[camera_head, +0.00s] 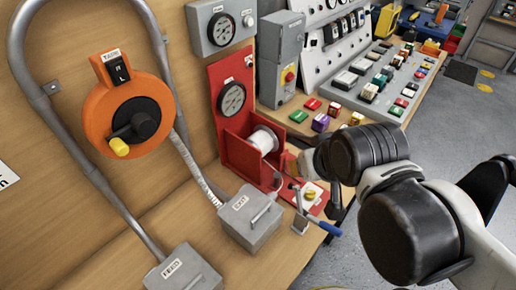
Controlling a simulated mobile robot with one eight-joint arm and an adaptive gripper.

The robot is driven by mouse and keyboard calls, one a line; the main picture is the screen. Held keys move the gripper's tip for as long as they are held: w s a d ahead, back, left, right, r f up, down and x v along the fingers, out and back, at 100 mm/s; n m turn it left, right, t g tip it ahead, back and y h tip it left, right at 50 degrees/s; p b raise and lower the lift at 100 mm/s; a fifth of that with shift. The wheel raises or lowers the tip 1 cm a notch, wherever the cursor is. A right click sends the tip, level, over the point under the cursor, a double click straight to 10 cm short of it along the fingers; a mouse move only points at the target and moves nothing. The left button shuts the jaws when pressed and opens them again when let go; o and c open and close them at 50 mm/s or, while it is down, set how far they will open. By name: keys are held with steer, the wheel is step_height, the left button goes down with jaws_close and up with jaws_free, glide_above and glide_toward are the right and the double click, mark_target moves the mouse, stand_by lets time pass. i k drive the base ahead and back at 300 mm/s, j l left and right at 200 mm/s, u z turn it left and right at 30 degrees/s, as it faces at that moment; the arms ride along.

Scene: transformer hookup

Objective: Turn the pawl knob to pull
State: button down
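No knob has a readable pawl label. A small yellow knob (309,195) sits on a pale plate at the foot of the red winch-like stand (241,157), beside a lever with a blue handle (328,228). Another yellow knob (119,147) is on the black crank of an orange round housing (140,115) on the wooden wall. I cannot tell which knob is the pawl knob, nor its setting. My arm reaches in from the right, its dark joints beside the red stand. No gripper fingers can be made out, and nothing visible touches either knob.
A bent grey pipe (92,172) runs along the wall. A control console (375,80) with several coloured buttons stands behind. Grey floor is free at right.

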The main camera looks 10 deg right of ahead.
mark_target(310, 195)
steer(key=k+l, duration=0.1)
steer(key=l, duration=0.35)
steer(key=k+l, duration=0.15)
steer(key=l, duration=0.25)
steer(key=k+l, duration=0.1)
steer(key=l, duration=0.35)
steer(key=u, duration=0.05)
